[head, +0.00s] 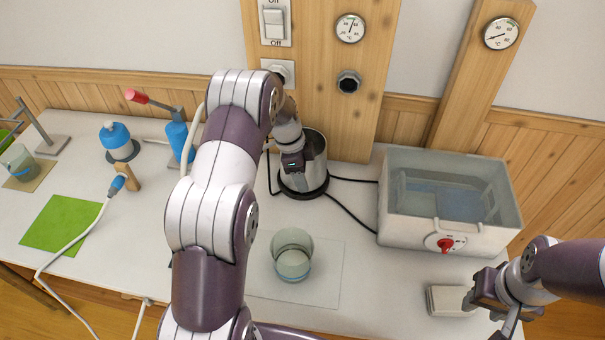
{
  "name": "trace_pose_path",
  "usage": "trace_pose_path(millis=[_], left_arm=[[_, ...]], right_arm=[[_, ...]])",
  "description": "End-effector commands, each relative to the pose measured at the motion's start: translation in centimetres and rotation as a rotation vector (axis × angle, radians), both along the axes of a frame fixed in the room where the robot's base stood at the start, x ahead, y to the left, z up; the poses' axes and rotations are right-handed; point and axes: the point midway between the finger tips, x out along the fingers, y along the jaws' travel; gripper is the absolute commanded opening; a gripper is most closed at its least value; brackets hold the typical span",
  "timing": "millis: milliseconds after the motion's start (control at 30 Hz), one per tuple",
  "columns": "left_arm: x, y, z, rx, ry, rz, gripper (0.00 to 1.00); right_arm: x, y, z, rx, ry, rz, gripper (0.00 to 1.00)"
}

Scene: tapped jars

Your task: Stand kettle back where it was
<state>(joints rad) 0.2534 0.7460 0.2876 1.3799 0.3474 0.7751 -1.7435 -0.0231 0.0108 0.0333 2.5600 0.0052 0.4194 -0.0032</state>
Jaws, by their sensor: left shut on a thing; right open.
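The metal kettle (315,160) is upright at the back of the counter, below the wooden panel. It is on or just over a round black base (304,192); I cannot tell whether they touch fully. My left gripper (292,160) is shut on the kettle at its near left side, and its fingertips and the handle are largely hidden by my wrist. My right gripper (487,301) is open and empty at the front right, near a small pale block.
A glass jar (293,255) stands on a clear mat (330,280) in front of the kettle. A water bath (440,205) with a red knob is to the right. The pale block (448,301) lies front right. Blue devices and a green mat (62,224) are left. Black cables run right of the base.

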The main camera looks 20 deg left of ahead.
Motion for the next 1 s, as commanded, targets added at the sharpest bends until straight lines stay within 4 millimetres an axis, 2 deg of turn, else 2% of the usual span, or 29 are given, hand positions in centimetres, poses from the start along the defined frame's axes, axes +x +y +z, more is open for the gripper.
trace_pose_path(millis=[1000], left_arm=[[0.12,0.03,-0.78,0.001,-0.004,0.000,0.00]], right_arm=[[0.00,0.00,-0.72,0.000,0.000,0.000,0.43]])
